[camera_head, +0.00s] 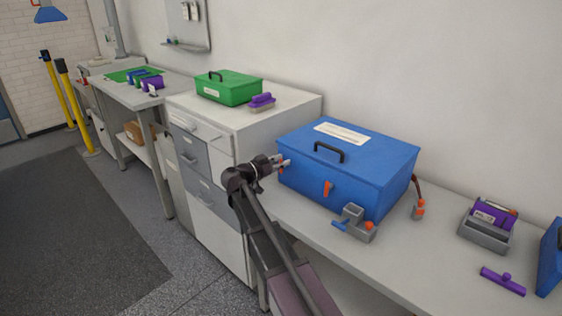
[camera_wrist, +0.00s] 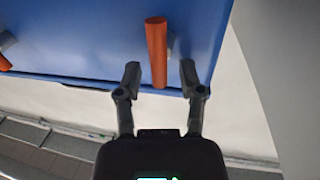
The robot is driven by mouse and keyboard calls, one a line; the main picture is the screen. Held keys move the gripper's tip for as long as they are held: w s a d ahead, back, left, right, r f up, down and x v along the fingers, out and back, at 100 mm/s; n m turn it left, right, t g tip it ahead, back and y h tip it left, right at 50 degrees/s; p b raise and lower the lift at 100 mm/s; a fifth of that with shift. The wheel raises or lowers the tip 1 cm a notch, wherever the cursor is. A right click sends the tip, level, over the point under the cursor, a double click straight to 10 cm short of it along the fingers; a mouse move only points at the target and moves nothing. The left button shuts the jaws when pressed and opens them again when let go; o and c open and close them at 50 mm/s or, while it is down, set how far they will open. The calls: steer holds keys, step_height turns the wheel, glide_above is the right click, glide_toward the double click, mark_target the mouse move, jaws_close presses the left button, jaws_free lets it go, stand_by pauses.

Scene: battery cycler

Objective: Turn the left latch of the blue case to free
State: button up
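The blue case (camera_head: 345,165) stands shut on the bench, with a black handle and white label on its lid. Its left orange latch shows at my gripper's tip in the head view, and as an upright orange bar (camera_wrist: 157,50) in the wrist view. Another orange latch (camera_head: 328,188) sits further right on the front; an orange latch (camera_wrist: 4,60) also shows at the wrist view's left edge. My gripper (camera_head: 279,162) is open at the case's left front. In the wrist view its fingertips (camera_wrist: 160,75) stand either side of the left latch's lower end, with gaps visible.
A grey holder with orange and blue parts (camera_head: 354,220) stands in front of the case. A purple-and-grey box (camera_head: 487,224) and a purple tool (camera_head: 503,281) lie to the right. A green case (camera_head: 229,88) sits on the cabinet at left.

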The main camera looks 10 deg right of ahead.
jaws_close()
steer(key=n, duration=0.1)
steer(key=n+b, duration=0.1)
steer(key=n, duration=0.1)
steer(key=n+b, duration=0.1)
steer(key=n, duration=0.1)
steer(key=shift+w+a+f+t+h, duration=0.2)
steer(key=shift+w+a+t+h, duration=0.1)
steer(key=shift+w+t, duration=0.1)
steer(key=n, duration=0.1)
steer(key=n+b, duration=0.1)
steer(key=n, duration=0.3)
steer(key=shift+w+a+f+t+b, duration=0.1)
steer(key=shift+w+f+t+b, duration=0.2)
steer(key=shift+t+b, duration=0.1)
steer(key=shift+w+a+f+n+t+b, duration=0.15)
steer(key=shift+n+t+b, duration=0.25)
steer(key=shift+n, duration=1.3)
steer(key=shift+d+f+n+t+b, duration=0.1)
steer(key=shift+f+n+t+b, duration=0.3)
steer(key=shift+n, duration=1.3)
steer(key=shift+w+a+f+n+t+b, duration=0.1)
steer(key=shift+n+t+b, duration=0.3)
steer(key=shift+n, duration=1.3)
